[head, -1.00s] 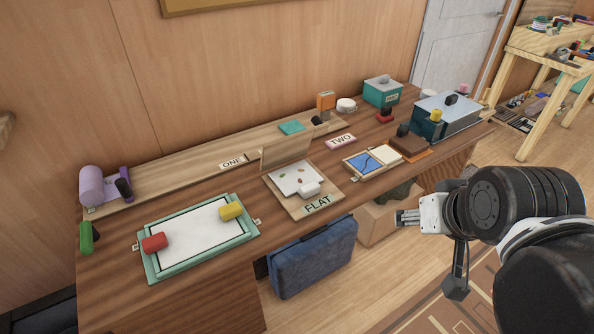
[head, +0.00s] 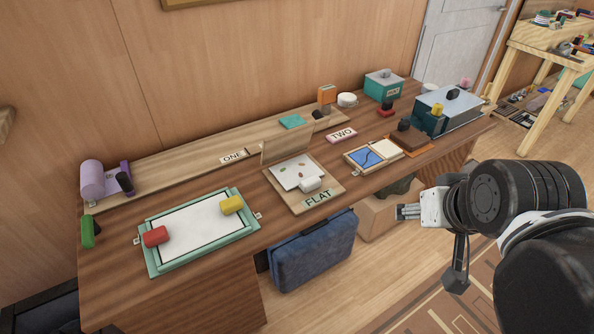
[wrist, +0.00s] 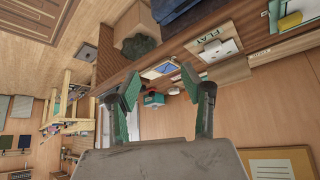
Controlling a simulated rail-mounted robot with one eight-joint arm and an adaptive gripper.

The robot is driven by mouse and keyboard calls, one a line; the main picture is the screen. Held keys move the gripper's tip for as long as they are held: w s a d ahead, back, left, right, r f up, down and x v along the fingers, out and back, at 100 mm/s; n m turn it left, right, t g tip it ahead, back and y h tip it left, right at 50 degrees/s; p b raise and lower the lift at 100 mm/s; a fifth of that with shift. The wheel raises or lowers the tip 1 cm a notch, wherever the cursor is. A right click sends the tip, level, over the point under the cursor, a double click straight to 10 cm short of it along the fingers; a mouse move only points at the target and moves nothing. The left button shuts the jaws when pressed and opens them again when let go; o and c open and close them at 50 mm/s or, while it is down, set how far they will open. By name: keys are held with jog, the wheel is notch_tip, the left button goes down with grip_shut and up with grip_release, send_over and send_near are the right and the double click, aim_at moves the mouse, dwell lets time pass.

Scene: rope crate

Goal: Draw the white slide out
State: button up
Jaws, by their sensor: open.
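A white panel (head: 291,174) with small coloured spots lies in a wooden box (head: 328,204) marked FLAT, its lid raised. A white block (head: 311,184) sits at the panel's front edge; I take these as the white slide. The box also shows upside down in the wrist view (wrist: 231,64). My gripper (head: 402,212) is open and empty. It is in the air off the desk's front edge, to the right of the box and well apart from it. In the wrist view its fingers (wrist: 160,86) stand wide apart with nothing between them.
A green tray (head: 245,238) with a white sheet and red and yellow blocks stands left of the box. A framed blue and white board (head: 351,161) lies to its right. A blue case (head: 313,253) and a cardboard box (head: 377,218) are below the desk's front edge.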

jog(key=o, duration=0.6)
jog(key=shift+w+a+r, duration=0.1)
jog(key=shift+w+r, duration=0.1)
jog(key=shift+n+g, duration=0.8)
jog(key=shift+g, duration=0.1)
jog(key=w+a+r, duration=0.1)
jog(key=w, duration=0.1)
jog(key=w+r+p, duration=0.1)
jog(key=w, duration=0.1)
jog(key=w+a+r+p, duration=0.1)
jog(key=w, duration=0.2)
jog(key=shift+a+r, duration=0.2)
jog(key=shift+a, duration=0.15)
jog(key=n+g+p, duration=0.5)
jog(key=p, duration=0.1)
send_over(311, 180)
notch_tip(311, 180, down, 12)
jog(key=r, duration=0.1)
notch_tip(311, 180, down, 14)
jog(key=shift+b, duration=0.35)
